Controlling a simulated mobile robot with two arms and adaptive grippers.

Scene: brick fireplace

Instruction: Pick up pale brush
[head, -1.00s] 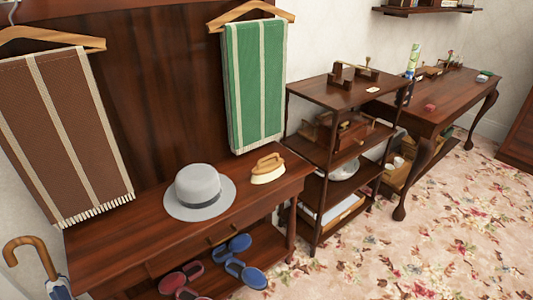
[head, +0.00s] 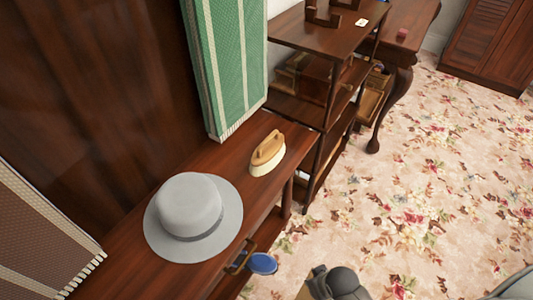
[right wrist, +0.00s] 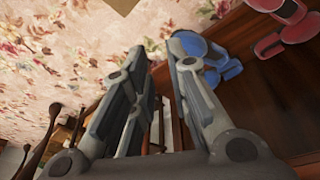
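The pale brush (head: 267,153), with a tan wooden handle and cream bristles, rests on the right end of the dark wooden bench (head: 213,157) in the head view. It stands behind and to the right of the grey hat, apart from it. My right gripper (right wrist: 163,50) is open and empty in the right wrist view, with a gap between its fingers. It is away from the brush, which does not show in that view. My left gripper is not in view.
The grey hat (head: 191,212) sits on the bench. A green striped towel (head: 229,70) hangs behind the brush. A dark shelf unit (head: 300,112) stands close to its right. Blue slippers (right wrist: 212,55) lie below the bench top. The floral carpet (head: 400,205) has free room.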

